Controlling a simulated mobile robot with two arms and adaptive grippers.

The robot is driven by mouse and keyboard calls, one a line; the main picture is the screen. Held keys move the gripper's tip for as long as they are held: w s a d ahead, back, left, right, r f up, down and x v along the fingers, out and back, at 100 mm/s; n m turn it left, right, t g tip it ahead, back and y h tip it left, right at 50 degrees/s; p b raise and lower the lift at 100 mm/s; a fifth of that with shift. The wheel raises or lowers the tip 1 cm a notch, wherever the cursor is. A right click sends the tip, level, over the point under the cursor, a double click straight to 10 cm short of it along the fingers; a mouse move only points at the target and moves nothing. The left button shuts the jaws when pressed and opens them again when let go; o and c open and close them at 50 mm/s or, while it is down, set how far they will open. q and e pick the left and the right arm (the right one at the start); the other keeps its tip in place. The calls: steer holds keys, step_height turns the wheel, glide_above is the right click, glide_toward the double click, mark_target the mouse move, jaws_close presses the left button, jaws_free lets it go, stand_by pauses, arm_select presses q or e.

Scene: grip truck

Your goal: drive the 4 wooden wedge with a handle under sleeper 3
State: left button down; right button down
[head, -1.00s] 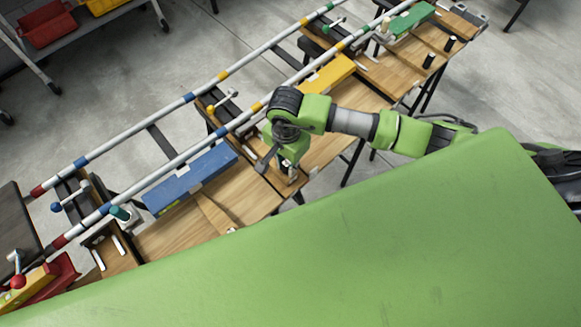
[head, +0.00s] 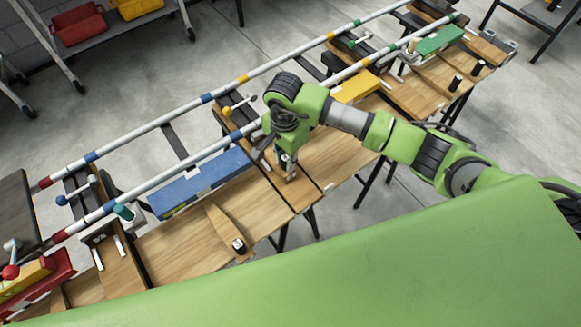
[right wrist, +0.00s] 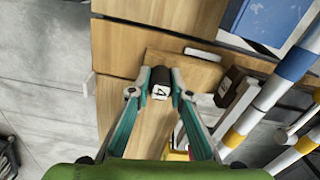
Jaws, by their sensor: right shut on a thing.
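My right gripper (head: 287,168) is low over the wooden bench, just right of the blue box. In the right wrist view its two teal-lined fingers (right wrist: 157,92) close on the black handle (right wrist: 159,75) with a white tag reading 4. The wedge (right wrist: 195,68) is a light wooden piece lying beside the handle, its far end toward a dark sleeper (right wrist: 236,88). How far its tip reaches at the sleeper is hard to tell. In the head view the gripper mostly hides this wedge. My left gripper is out of view.
Striped rails (head: 165,160) run diagonally over the sleepers. A blue box (head: 200,182), a yellow box (head: 356,86) and a green box (head: 440,40) stand along the near rail. Another wedge (head: 222,222) with a black handle lies left of my gripper. Bench wood between is clear.

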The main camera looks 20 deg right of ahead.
steer(key=shift+w+a+b, duration=0.25)
steer(key=shift+w+b, duration=0.3)
steer(key=shift+w, duration=0.15)
steer(key=shift+w+a+b, duration=0.3)
steer(key=shift+w+b, duration=0.2)
steer(key=shift+w, duration=0.2)
steer(key=shift+w+a+b, duration=0.25)
steer(key=shift+w+b, duration=0.3)
steer(key=shift+w, duration=0.15)
steer(key=shift+r, duration=0.1)
steer(key=c, duration=1.8)
jaws_free()
steer(key=shift+s, duration=0.1)
step_height(320, 180, up, 12)
steer(key=shift+f, duration=0.1)
